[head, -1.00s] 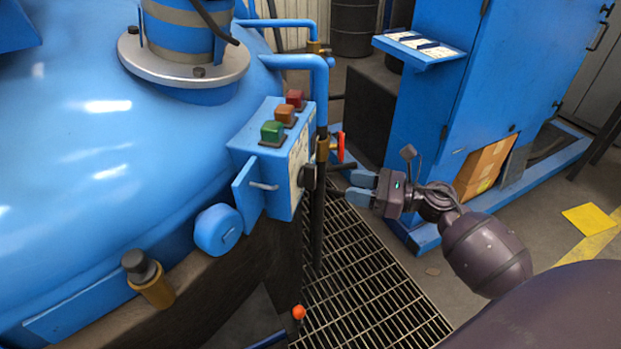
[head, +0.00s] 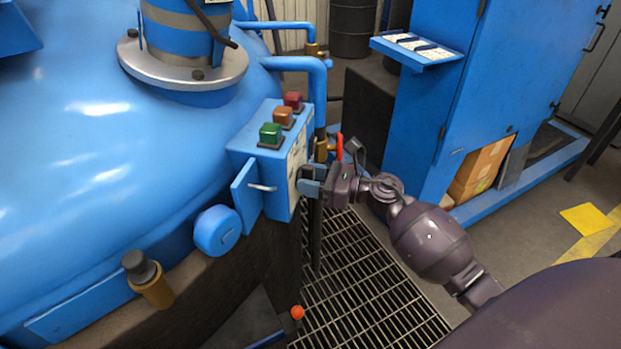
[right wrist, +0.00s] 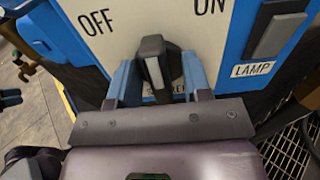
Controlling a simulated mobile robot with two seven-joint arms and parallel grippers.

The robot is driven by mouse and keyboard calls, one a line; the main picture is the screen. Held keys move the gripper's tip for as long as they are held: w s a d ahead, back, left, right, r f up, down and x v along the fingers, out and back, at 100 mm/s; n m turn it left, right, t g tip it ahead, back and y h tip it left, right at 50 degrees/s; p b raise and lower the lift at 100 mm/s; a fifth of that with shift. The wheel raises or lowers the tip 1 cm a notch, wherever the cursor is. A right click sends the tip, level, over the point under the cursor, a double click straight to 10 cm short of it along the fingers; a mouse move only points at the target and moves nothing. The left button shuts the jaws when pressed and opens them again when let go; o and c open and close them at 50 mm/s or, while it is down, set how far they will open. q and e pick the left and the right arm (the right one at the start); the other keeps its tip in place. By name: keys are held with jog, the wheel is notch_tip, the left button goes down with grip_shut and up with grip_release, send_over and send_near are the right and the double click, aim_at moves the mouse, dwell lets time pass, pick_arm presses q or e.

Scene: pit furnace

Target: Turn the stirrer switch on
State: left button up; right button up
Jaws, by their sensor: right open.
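The stirrer switch (right wrist: 153,60) is a dark grey knob on a white panel marked OFF and ON, seen in the right wrist view. It points roughly up, leaning slightly towards OFF. The label below it is mostly hidden by my fingers. My right gripper (right wrist: 159,70) is open, its two blue fingers on either side of the knob, with a gap visible on each side. In the head view my right gripper (head: 311,181) is at the right face of the blue control box (head: 262,150) and largely hides the switch. My left gripper is not in view.
A LAMP switch (right wrist: 276,36) sits right of the stirrer switch. Green (head: 270,134), orange and red buttons top the box. A pipe with a red-handled valve (head: 339,147) stands close behind my gripper.

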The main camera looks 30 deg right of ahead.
grip_shut()
